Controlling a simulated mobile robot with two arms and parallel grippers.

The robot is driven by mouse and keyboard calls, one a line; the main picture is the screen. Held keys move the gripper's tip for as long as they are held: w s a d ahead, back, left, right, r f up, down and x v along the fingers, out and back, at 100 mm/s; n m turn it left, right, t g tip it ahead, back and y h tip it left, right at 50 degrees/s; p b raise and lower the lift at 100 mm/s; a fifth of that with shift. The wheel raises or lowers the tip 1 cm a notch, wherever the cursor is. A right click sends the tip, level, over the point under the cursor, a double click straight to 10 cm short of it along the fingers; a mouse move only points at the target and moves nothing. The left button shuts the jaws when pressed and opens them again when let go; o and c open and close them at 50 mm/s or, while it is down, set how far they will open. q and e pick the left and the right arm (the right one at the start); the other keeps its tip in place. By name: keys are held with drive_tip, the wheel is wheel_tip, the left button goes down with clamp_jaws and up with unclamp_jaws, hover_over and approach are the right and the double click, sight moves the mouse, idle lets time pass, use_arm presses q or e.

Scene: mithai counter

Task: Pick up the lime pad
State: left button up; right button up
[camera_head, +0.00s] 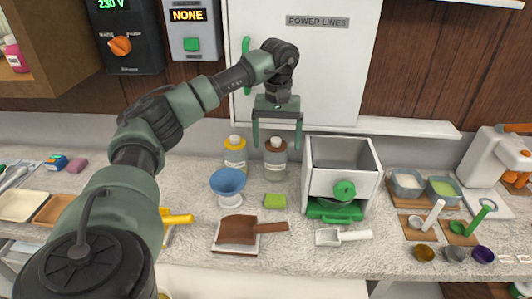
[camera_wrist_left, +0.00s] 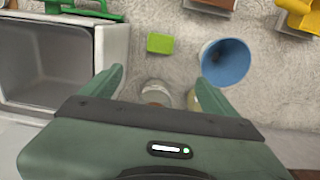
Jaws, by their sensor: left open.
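The lime pad (camera_head: 275,201) is a small yellow-green block lying flat on the counter, between the blue bowl and the white machine. In the left wrist view the lime pad (camera_wrist_left: 160,43) lies beyond the fingertips, near the top middle. My left gripper (camera_head: 277,146) is open and points down, above the back of the counter in front of the bottles. Its fingers (camera_wrist_left: 160,73) hold nothing and are apart from the pad. My right gripper is not in view.
A blue bowl (camera_head: 228,180) on a white foot stands left of the pad. Two bottles, one yellow-capped (camera_head: 236,152) and one brown-capped (camera_head: 275,163), stand behind. A brown board (camera_head: 237,228) and a white scoop (camera_head: 343,236) lie in front.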

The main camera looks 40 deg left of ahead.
use_arm(q)
wheel_tip(320, 180, down, 3)
drive_tip(key=b, duration=1.3)
hover_over(276, 198)
drive_tip(key=f, duration=1.1)
drive_tip(key=shift+w+a, duration=0.4)
drive_tip(key=f, duration=0.2)
drive_tip(key=f+p, duration=0.1)
drive_tip(key=f, duration=0.1)
drive_tip(key=s+f, duration=0.1)
drive_tip(key=f, duration=0.1)
drive_tip(key=shift+d+f, duration=0.25)
drive_tip(key=shift+d, duration=0.15)
drive_tip(key=shift+f, duration=0.5)
drive_tip(key=c, duration=1.4)
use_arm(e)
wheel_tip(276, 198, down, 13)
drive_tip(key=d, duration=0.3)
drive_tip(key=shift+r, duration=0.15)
